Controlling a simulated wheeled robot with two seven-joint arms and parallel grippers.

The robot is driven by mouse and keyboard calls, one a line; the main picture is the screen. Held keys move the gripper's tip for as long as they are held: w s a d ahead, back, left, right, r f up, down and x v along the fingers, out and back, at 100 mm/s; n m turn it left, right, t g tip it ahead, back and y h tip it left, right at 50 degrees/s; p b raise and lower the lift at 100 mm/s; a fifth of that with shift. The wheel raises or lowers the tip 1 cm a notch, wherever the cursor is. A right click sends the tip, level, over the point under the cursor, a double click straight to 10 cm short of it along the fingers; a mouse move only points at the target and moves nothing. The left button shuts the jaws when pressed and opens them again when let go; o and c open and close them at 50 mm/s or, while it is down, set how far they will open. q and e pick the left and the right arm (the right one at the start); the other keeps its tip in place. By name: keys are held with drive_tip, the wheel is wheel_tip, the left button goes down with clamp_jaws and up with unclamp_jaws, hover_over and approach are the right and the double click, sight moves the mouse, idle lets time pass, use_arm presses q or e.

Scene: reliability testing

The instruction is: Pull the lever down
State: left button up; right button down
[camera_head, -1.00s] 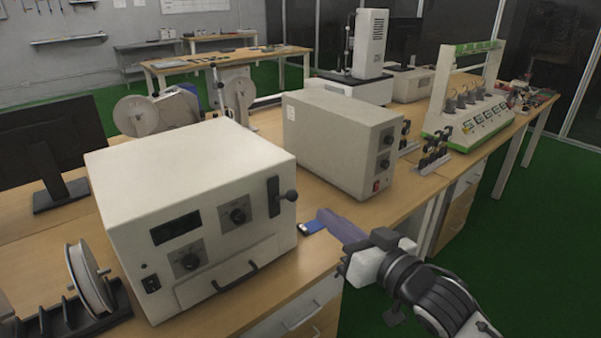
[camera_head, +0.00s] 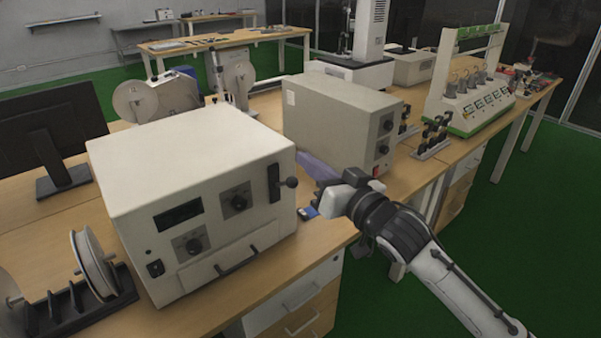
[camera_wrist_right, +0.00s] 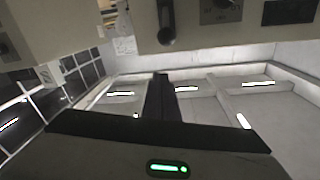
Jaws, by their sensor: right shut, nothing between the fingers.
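The beige box-shaped instrument (camera_head: 190,170) stands on the wooden bench with a black lever (camera_head: 275,190) on the right of its front face. The lever's round black knob (camera_head: 291,182) sticks out near the top of its dark slot. My right gripper (camera_head: 312,166) is shut and empty, just right of the lever and apart from it. In the right wrist view the lever (camera_wrist_right: 166,22) hangs from the top edge, above the narrow dark shut fingers (camera_wrist_right: 160,92). My left gripper is out of view.
A second beige box (camera_head: 335,125) stands behind my right gripper. A spool on a black rack (camera_head: 92,262) sits left of the instrument. A front handle (camera_head: 237,263) protrudes below the dials.

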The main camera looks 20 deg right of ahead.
sight(285, 183)
drive_tip(key=f, duration=0.1)
drive_tip(key=w+a+f, duration=0.1)
drive_tip(key=f, duration=0.1)
drive_tip(key=shift+w+a+f, duration=0.15)
drive_tip(key=shift+f, duration=0.15)
idle(0.3)
